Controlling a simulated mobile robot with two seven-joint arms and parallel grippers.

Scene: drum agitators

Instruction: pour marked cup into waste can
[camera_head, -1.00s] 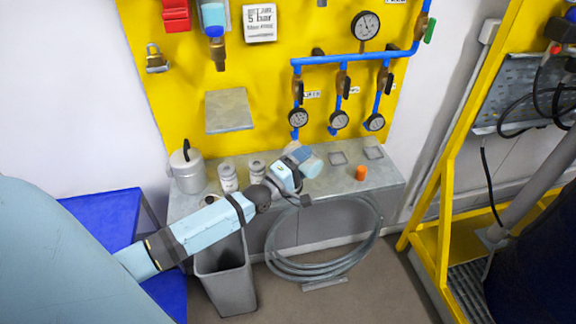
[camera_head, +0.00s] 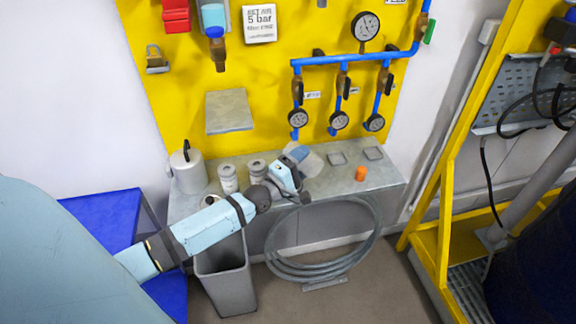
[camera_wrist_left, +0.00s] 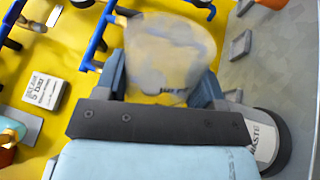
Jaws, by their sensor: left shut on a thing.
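My left gripper (camera_head: 298,160) is shut on a pale translucent cup (camera_head: 311,162), held just above the grey bench. In the left wrist view the cup (camera_wrist_left: 170,50) fills the space between the fingers, with a small dark mark near its lower edge. I cannot tell its contents or exact tilt. A can lettered WASTE (camera_wrist_left: 264,140) shows beside the gripper in that view, partly hidden by it. In the head view two small labelled cans stand left of the gripper; the nearer one (camera_head: 257,168) appears to be the waste can, but its lettering is unreadable there.
The other small can (camera_head: 228,179) and a larger lidded metal can (camera_head: 187,172) stand at the bench's left. Blue pipes with gauges (camera_head: 339,119) run behind. A grey bin (camera_head: 228,285) stands below.

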